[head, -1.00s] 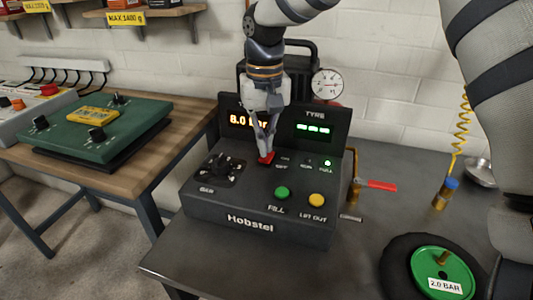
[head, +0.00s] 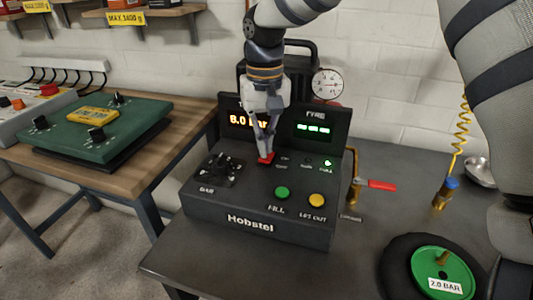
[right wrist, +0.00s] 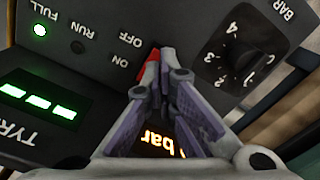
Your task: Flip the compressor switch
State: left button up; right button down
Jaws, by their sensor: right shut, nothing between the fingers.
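The compressor control box (head: 262,238), dark and marked Hobstel, stands on the grey bench. Its red switch (head: 265,158) sits on the sloped top panel by the ON and OFF labels. It also shows in the right wrist view (right wrist: 150,70), partly hidden by a finger. My right gripper (head: 265,152) is shut and empty, pointing down with its fingertips at the red switch. In the right wrist view the fingertips (right wrist: 166,52) are right beside the switch; I cannot tell whether they touch. The FULL light (right wrist: 40,30) is lit green. My left gripper is out of view.
The BAR knob (head: 223,168) is left of the switch; the green button (head: 282,193) and yellow button (head: 317,200) are in front. The display panel (head: 315,127) rises behind. A red-handled valve (head: 381,185) and a wheel (head: 440,272) are to the right.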

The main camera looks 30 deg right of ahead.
jog(key=shift+s+f, duration=0.1)
jog(key=shift+f, duration=1)
dwell(0.4)
jog(key=shift+r+p, duration=0.35)
jog(key=shift+r, duration=3.15)
jog(key=shift+f, duration=0.1)
